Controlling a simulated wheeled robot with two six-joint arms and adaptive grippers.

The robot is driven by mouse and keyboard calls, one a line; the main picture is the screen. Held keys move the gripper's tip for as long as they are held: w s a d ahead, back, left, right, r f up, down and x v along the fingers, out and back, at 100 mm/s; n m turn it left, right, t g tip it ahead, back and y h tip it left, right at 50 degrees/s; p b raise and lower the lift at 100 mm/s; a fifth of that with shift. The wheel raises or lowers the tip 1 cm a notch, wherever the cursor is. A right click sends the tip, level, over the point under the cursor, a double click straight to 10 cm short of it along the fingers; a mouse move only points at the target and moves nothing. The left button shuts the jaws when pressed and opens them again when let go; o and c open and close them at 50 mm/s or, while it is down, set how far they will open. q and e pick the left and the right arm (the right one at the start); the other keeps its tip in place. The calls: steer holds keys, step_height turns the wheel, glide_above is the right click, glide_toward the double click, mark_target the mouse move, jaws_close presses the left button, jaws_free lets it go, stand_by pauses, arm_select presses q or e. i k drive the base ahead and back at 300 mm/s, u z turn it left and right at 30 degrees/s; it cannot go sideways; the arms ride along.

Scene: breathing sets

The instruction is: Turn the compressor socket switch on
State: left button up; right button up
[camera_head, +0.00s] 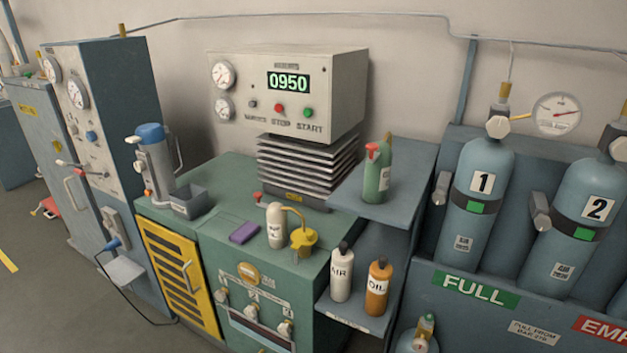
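A grey wall-type socket box (113,220) is on the side of the blue-grey cabinet at the left. A blue plug (111,244) with a black cable is at its lower part. The switch on the socket is too small to tell its position. The compressor (240,285) is a green cabinet with a beige control box (340,102) above it. Its green display reads 0950, and it has a red STOP button (279,108) and a green START button (308,112). Neither of my grippers is in view.
The black cable hangs to the floor beside the yellow louvred door (180,272). Bottles stand on the blue shelf (398,174) and below it. Numbered cylinders (483,160) stand in a rack at the right. Grey floor (60,310) is open at the lower left.

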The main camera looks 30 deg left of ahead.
mark_target(107, 222)
steer(key=u, duration=2.25)
steer(key=k, duration=0.6)
steer(key=u, duration=0.8)
steer(key=i, duration=1.65)
steer(key=u, duration=0.3)
steer(key=i, duration=1.3)
steer(key=z, duration=0.9)
steer(key=i, duration=0.75)
steer(key=z, duration=0.85)
